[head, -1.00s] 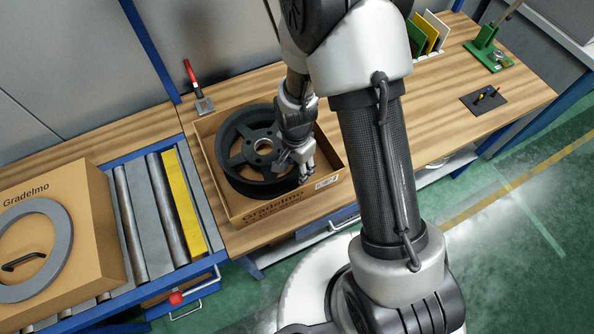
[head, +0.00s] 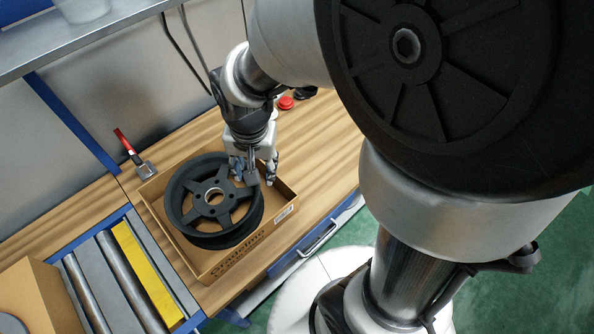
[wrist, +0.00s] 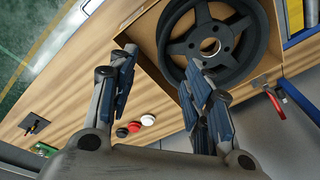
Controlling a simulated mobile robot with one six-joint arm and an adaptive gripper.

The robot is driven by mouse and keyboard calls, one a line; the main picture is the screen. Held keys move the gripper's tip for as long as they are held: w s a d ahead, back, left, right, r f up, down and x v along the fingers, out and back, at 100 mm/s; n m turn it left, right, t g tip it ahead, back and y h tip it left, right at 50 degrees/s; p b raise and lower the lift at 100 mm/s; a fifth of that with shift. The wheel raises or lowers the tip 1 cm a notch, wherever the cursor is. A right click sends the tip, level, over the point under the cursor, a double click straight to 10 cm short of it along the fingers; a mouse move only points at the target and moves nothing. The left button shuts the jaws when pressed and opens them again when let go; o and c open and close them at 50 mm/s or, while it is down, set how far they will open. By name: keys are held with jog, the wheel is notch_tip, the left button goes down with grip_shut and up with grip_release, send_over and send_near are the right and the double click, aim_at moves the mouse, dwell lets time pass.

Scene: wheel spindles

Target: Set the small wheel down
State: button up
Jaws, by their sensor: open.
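The small wheel (head: 194,217) is black with several spokes and a centre hole. It lies flat in an open cardboard box (head: 279,216) on the wooden bench. My gripper (head: 255,180) is above the right rear part of the wheel's rim and looks clear of it. In the wrist view, my gripper (wrist: 160,75) has its fingers spread with nothing between them. The wheel (wrist: 254,49) shows there beyond the right finger, which hides part of its rim.
A roller conveyor (head: 115,262) with a yellow strip stands left of the bench. A red-handled clamp (head: 126,143) is behind the box. Red and black buttons (head: 286,103) sit at the back. Bare bench lies right of the box.

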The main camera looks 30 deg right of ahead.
jog(key=s+d+r+n+t, duration=0.3)
jog(key=s+r+n, duration=0.3)
jog(key=s+r, duration=0.6)
jog(key=shift+s+d+r+n, duration=0.35)
jog(key=shift+s+d+n, duration=0.05)
jog(key=shift+s, duration=0.4)
